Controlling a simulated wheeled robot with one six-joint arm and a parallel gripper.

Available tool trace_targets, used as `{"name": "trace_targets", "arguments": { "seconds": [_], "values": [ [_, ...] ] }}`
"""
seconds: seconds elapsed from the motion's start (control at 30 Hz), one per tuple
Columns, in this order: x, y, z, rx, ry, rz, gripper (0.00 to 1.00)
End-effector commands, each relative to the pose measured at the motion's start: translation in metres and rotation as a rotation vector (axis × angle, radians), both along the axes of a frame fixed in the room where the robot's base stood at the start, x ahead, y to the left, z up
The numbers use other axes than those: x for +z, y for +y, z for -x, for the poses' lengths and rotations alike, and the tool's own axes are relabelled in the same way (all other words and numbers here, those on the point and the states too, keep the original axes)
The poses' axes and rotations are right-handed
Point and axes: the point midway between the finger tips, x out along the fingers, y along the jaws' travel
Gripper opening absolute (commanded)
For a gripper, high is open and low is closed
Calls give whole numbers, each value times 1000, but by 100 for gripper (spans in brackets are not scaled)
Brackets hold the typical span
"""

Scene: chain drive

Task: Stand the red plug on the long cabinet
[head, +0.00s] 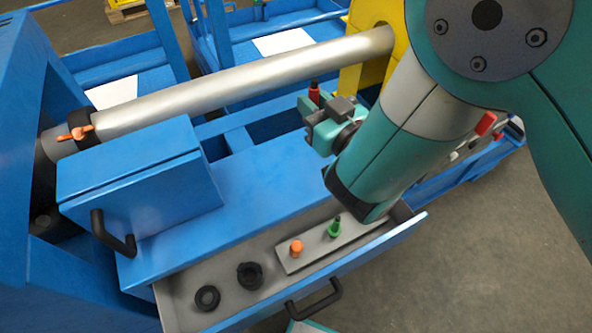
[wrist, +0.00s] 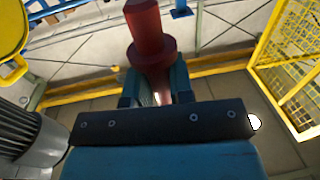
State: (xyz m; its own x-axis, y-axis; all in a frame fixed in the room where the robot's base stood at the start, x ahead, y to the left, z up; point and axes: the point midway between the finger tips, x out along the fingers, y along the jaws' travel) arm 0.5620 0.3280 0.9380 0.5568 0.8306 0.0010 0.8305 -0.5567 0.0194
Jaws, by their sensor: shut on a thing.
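The red plug (head: 314,94) is held in my gripper (head: 314,110), above the back of the long blue cabinet (head: 265,185). In the head view its dark tip points up. In the wrist view the red plug (wrist: 150,40) shows a wide collar and a narrower part below, between the two teal fingers of my gripper (wrist: 157,88). The jaws are shut on it. Its lower end is hidden in the head view. The cabinet's top is flat, and bare to the left of my arm.
A drawer (head: 180,300) is open at the cabinet's front. It holds black rings (head: 249,275), an orange plug (head: 296,248) and a green plug (head: 334,227). A blue box (head: 140,180) with a black handle stands on the left. A thick metal shaft (head: 240,75) runs behind.

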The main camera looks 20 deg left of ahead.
Motion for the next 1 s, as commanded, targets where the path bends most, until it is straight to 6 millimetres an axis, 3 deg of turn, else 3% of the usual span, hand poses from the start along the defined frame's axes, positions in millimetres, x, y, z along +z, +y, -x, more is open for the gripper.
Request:
{"name": "trace_targets", "arguments": {
  "seconds": [0.03,0.1,0.5,0.63,0.87,1.0],
  "values": [
    [-18,0,0,0,1,1,0],
    [-35,0,0,-1,2,0,0],
    [-123,-1,-1,-3,2,-1,0],
    [-142,-1,-1,-3,1,-1,0],
    [-152,-1,-1,-3,0,0,0],
    [-168,-1,-1,-3,0,0,0]
  ]
}}
